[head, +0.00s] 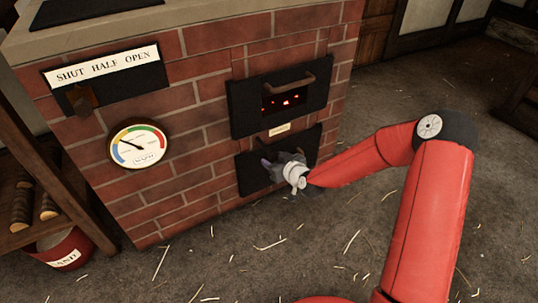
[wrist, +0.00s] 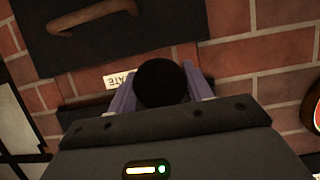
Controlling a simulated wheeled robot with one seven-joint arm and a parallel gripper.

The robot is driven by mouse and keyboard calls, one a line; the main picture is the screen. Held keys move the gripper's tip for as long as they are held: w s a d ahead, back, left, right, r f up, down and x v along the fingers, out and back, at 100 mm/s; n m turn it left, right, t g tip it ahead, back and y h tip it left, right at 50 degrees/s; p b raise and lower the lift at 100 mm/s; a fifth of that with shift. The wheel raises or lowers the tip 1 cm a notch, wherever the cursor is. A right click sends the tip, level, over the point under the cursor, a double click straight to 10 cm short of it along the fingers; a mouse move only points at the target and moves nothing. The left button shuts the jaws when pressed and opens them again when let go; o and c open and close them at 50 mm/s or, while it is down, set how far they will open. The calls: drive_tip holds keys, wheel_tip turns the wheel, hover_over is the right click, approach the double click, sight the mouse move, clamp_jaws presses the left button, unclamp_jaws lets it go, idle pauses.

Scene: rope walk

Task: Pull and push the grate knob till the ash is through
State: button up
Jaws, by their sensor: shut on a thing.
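The grate knob (wrist: 161,84) is a round black knob in front of the brick stove's face. It sits between the two purple fingers of my gripper (head: 275,168), which are shut on it. In the head view my gripper is in front of the lower black door (head: 305,149) and hides the knob. Orange embers (head: 284,101) glow in the slot of the upper black door (head: 248,107). Ash cannot be made out.
The upper door has a brown handle (head: 289,89). On the left are a "SHUT HALF OPEN" plate (head: 105,77) with a dark slider and a round gauge (head: 139,146). A wooden shelf (head: 70,200) and a red sand bucket (head: 66,251) stand at left. The straw-strewn floor in front is open.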

drive_tip(key=shift+s+d, duration=0.25)
drive_tip(key=shift+s, duration=0.15)
drive_tip(key=o, duration=1.4)
drive_tip(key=shift+c, duration=0.2)
drive_tip(key=v, duration=0.7)
drive_tip(key=shift+s+d+p, duration=0.2)
drive_tip(key=shift+s+p, duration=0.05)
drive_tip(key=shift+p, duration=0.15)
drive_tip(key=shift+r, duration=0.15)
